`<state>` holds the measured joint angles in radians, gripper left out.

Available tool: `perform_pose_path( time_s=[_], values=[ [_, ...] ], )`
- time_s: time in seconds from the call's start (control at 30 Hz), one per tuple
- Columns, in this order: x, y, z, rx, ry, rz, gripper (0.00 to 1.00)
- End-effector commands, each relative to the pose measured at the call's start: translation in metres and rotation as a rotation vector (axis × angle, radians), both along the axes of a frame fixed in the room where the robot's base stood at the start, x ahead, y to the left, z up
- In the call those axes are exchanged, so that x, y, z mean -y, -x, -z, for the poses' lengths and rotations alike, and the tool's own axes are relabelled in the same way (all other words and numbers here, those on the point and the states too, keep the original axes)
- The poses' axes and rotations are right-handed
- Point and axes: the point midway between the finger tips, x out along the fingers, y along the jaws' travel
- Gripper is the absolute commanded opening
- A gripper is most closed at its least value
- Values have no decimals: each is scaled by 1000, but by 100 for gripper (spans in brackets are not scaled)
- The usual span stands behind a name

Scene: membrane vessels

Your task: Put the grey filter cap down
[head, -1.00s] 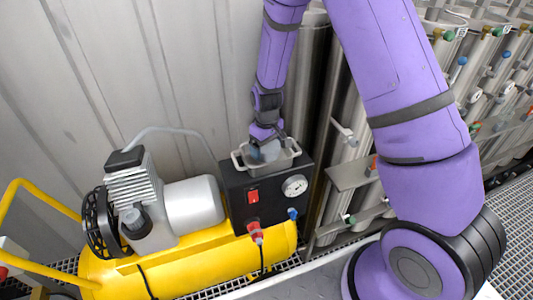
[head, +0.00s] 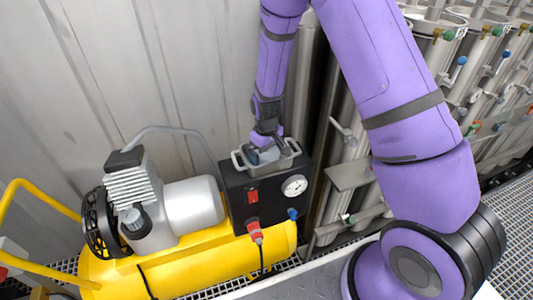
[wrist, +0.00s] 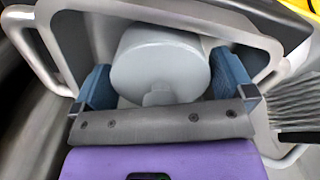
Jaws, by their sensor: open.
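The grey filter cap (wrist: 160,70) is a pale round piece that sits inside the grey metal tray (wrist: 262,38) in the wrist view. My gripper (wrist: 164,82) is open, with one blue finger on each side of the cap. Gaps show between the cap and the fingers. In the head view my gripper (head: 264,153) reaches down into the tray (head: 291,151), which has a handle at each end. There the fingers and wrist largely hide the cap. The cap's underside is hidden in both views.
The tray stands on a black control box (head: 270,205) with a gauge and red switch. A yellow compressor (head: 190,265) with a silver motor stands at left. A ribbed wall (head: 130,70) is behind; steel vessels (head: 305,90) stand close at right.

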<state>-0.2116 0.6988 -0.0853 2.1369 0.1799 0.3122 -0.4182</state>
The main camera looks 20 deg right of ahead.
Motion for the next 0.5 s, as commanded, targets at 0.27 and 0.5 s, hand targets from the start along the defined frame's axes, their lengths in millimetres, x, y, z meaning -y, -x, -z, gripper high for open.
perform_pose_path(
  time_s=[0.27, 0.5],
  values=[
    [-1, -1, -45, 5, -1, -2, 100],
    [0, 0, -90, 3, 0, -1, 100]
  ],
)
